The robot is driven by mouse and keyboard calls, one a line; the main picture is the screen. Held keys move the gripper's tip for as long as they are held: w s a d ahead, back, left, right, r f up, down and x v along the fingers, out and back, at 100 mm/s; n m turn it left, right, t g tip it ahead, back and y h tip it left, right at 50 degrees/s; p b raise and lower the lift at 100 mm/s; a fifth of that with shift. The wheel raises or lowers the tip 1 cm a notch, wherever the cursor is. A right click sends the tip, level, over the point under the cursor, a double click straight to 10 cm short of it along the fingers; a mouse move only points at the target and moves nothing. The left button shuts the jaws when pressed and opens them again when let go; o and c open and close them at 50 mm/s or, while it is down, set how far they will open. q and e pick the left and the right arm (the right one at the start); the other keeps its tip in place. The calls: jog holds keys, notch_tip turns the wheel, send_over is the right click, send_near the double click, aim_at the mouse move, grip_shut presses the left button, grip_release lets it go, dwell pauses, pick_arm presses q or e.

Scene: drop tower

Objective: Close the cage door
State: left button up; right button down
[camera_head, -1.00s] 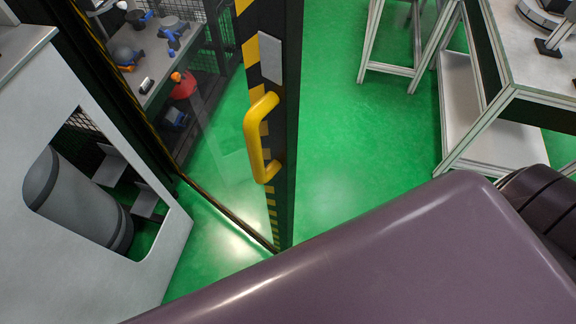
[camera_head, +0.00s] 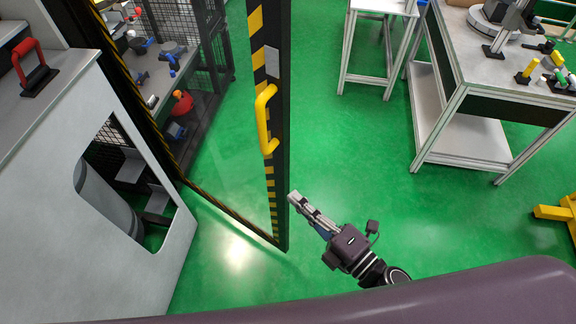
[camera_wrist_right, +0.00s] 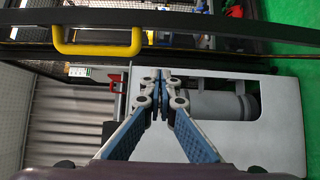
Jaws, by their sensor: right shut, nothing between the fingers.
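The cage door (camera_head: 278,190) stands open in the head view, a clear panel with a black edge post striped in yellow. Its yellow handle (camera_head: 264,122) is on the post's upper part. The handle also shows at the upper left of the right wrist view (camera_wrist_right: 98,48). My right gripper (camera_head: 293,197) is shut and empty, to the right of the door edge and below the handle in the picture. In the right wrist view its fingertips (camera_wrist_right: 162,76) meet below the door's dark bar, and I cannot tell whether they touch it. My left gripper is not in view.
A grey cabinet (camera_head: 150,270) with a red handle (camera_head: 34,66) on top stands at left. A workbench (camera_head: 470,165) stands at right, with a smaller white table (camera_head: 345,60) behind. A yellow stand (camera_head: 558,212) is at the right edge. Green floor between door and workbench is clear.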

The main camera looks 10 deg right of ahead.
aim_at(281, 164)
jog(key=w+a+p, duration=0.1)
jog(key=w, duration=0.2)
jog(key=w+a+p, duration=0.1)
jog(key=w, duration=0.3)
jog(key=w+a+p, duration=0.1)
jog(key=w+p, duration=0.1)
jog(key=w, duration=0.1)
jog(key=shift+w, duration=0.3)
jog(key=shift+w+d+f, duration=0.1)
jog(key=shift+d, duration=0.1)
